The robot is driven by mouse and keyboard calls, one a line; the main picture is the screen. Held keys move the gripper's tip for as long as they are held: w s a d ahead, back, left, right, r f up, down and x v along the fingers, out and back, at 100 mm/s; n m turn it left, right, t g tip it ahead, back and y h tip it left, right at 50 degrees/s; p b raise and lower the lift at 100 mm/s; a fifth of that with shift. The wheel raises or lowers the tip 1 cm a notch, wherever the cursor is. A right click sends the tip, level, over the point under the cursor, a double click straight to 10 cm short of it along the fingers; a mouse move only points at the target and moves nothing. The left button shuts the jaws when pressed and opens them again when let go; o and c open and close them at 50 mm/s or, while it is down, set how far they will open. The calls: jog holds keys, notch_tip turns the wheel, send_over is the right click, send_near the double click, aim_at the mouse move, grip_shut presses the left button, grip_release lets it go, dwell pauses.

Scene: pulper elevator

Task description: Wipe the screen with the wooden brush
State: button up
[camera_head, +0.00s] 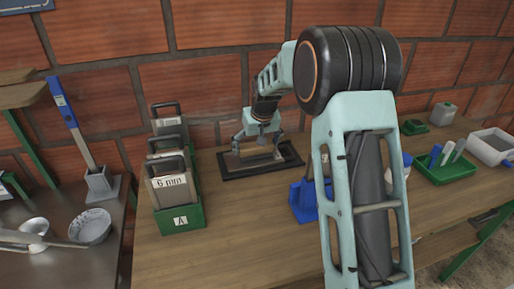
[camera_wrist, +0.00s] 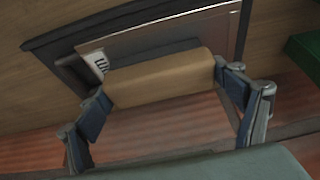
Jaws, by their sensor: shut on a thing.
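My gripper (camera_wrist: 160,90) is shut on the wooden brush (camera_wrist: 158,78), a tan block held crosswise between the two fingers in the wrist view. In the head view my gripper (camera_head: 258,148) is low over the dark tray, and the brush is hard to make out. The screen (camera_wrist: 190,25) lies flat in the tray, with a grey-brown border and a white label (camera_wrist: 97,62) partly covered by the brush and a finger. The brush is over the screen; whether its underside touches cannot be told.
The black tray (camera_head: 289,149) lies at the back of the wooden bench. Left of it a green rack (camera_head: 182,224) marked A holds upright screens, the front one labelled 6 mm. A blue holder (camera_head: 302,203) stands to the right. The bench between is clear.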

jog(key=shift+w+a+p, duration=0.2)
jog(key=shift+w+p, duration=0.25)
jog(key=shift+w, duration=0.45)
jog(key=shift+w+a+p, duration=0.15)
jog(key=shift+w+p, duration=0.25)
jog(key=shift+w, duration=0.5)
jog(key=shift+w+d, duration=0.15)
jog(key=shift+d, duration=0.75)
jog(key=shift+s+d+f, duration=0.1)
jog(key=shift+s+f, duration=0.05)
jog(key=shift+s, duration=0.15)
jog(key=shift+s+d+b, duration=0.25)
jog(key=shift+s+b, duration=0.6)
jog(key=shift+s, duration=0.3)
jog(key=shift+s+d+b, duration=0.2)
jog(key=shift+s+b, duration=0.25)
jog(key=shift+s, duration=0.7)
jog(key=shift+s+d+b, duration=0.2)
jog(key=shift+s+b, duration=0.25)
jog(key=shift+s, duration=0.65)
notch_tip(320, 180, up, 6)
jog(key=p, duration=0.4)
jog(key=shift+r, duration=0.2)
jog(key=shift+w, duration=0.1)
